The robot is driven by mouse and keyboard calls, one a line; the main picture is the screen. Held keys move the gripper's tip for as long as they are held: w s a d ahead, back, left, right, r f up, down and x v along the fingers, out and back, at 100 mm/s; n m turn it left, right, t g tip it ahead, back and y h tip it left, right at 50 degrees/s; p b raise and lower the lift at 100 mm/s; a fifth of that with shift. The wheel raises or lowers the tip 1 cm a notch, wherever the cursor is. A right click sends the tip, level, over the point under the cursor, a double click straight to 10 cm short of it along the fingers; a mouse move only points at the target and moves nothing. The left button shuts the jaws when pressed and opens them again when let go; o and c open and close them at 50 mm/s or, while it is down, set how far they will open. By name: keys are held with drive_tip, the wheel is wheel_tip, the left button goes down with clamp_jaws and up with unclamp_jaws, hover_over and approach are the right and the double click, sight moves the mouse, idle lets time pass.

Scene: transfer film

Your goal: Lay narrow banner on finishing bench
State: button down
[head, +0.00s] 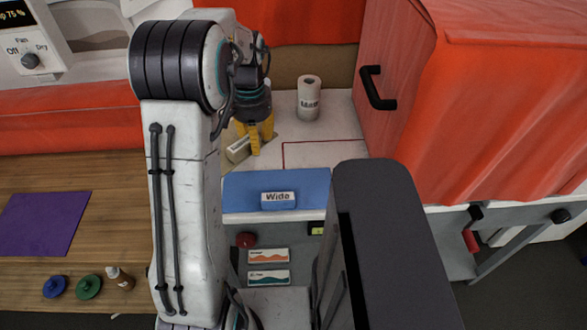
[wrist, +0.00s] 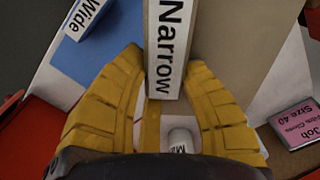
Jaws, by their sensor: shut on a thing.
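My gripper (head: 254,140) is shut on the narrow banner's block, which has a white label reading "Narrow" (wrist: 171,45). In the wrist view the yellow fingers (wrist: 161,88) are on either side of its lower end. In the head view the pale block (head: 238,150) shows at the fingers, partly hidden by my arm. A tan sheet (wrist: 232,40) shows beside and beneath it; I cannot tell whether it is joined to the block. The white bench top (head: 330,152) has a red outline on it. I cannot tell whether the block touches the bench.
A blue sheet (head: 240,190) with a "Wide" block (head: 278,200) lies at the bench's front. A white roll (head: 309,98) stands behind. A red cabinet (head: 400,90) borders the right. A pink job card (wrist: 297,124) is at the wrist view's right. A purple sheet (head: 45,222) lies left.

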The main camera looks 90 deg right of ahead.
drive_tip(key=w+f, duration=0.2)
drive_tip(key=w, duration=0.2)
drive_tip(key=w+d+f+p, duration=0.1)
drive_tip(key=w+f, duration=0.1)
drive_tip(key=w, duration=0.1)
drive_tip(key=w+f+p, duration=0.1)
drive_tip(key=w+f, duration=0.2)
drive_tip(key=w, duration=0.1)
drive_tip(key=shift+w+d, duration=0.3)
drive_tip(key=shift+d, duration=0.05)
drive_tip(key=shift+f+p, duration=0.6)
drive_tip(key=shift+f, duration=1.4)
drive_tip(key=shift+f, duration=0.1)
drive_tip(key=c, duration=0.8)
unclamp_jaws()
drive_tip(key=shift+c, duration=0.2)
wheel_tip(320, 180, up, 12)
drive_tip(key=shift+r+b, duration=0.15)
drive_tip(key=shift+b, duration=0.35)
